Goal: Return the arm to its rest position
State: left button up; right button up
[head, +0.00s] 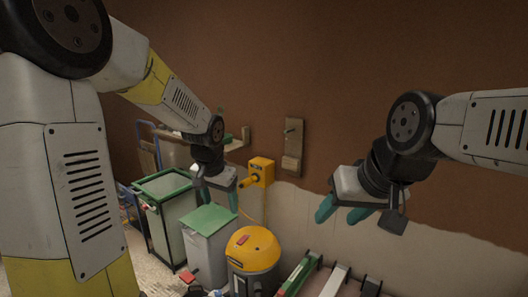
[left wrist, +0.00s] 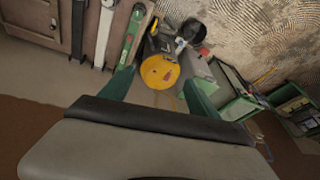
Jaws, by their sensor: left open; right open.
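My left arm comes in from the left in the head view and reaches out toward the brown wall. Its gripper (head: 219,200) points down with its teal fingers apart and nothing between them. In the head view it overlaps the grey bin with the green lid (head: 209,219). In the left wrist view the fingers of my left gripper (left wrist: 158,92) are spread wide and empty. My right arm comes in from the right. Its gripper (head: 341,212) is open and empty, in front of the wall's pale lower part.
A yellow-topped drum (head: 252,249) stands below, left of the right gripper; its yellow top (left wrist: 159,71) also shows in the left wrist view. A yellow box (head: 261,171) and a wooden board (head: 293,147) are on the wall. A green-framed bin (head: 165,185) stands further left.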

pick_arm(q)
jog(key=s+a+r+n+t+h, duration=0.1)
jog(key=s+r, duration=0.4)
jog(key=s, duration=0.5)
jog(key=s+r+n+t, duration=0.1)
jog(key=s+r+n, duration=0.2)
jog(key=s, duration=0.8)
notch_tip(320, 180, up, 2)
jog(key=shift+a+r+h, duration=0.1)
jog(key=shift+a+h, duration=0.3)
jog(key=shift+w, duration=0.1)
